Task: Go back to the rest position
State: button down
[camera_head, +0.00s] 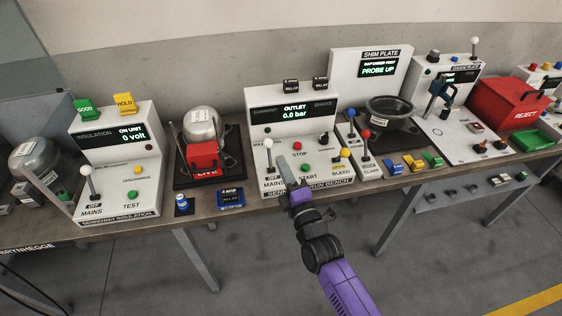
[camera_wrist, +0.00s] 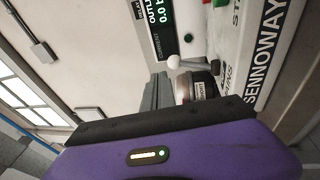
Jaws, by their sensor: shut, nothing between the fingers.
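My gripper (camera_head: 284,168) is shut and empty in the head view. It is at the front of the white run bench console (camera_head: 290,120), by the MAINS lever with a white ball (camera_head: 268,144). I cannot tell whether the fingers touch the lever. In the wrist view the grey fingers (camera_wrist: 158,92) show close to the white ball (camera_wrist: 174,62) of a lever. The console's display reads OUTLET 0.0 bar. My purple arm reaches up from the bottom of the head view.
Left are an insulation console (camera_head: 118,140) and a compressor (camera_head: 202,124) with a red box in front. The floor before the bench is clear.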

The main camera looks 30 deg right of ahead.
dwell(0.4)
jog(key=s+a+r+m+g+y, duration=0.1)
jog(key=s+m, duration=0.7)
jog(key=s, duration=1.3)
jog(key=s+a+r+m+g+y, duration=0.1)
jog(key=s+a+r+m+g, duration=0.3)
jog(key=s, duration=1.7)
jog(key=a+m, duration=0.2)
jog(key=m, duration=0.2)
jog(key=shift+s+a+m+y, duration=0.2)
jog(key=shift+s+m+y, duration=0.1)
jog(key=shift+y, duration=0.1)
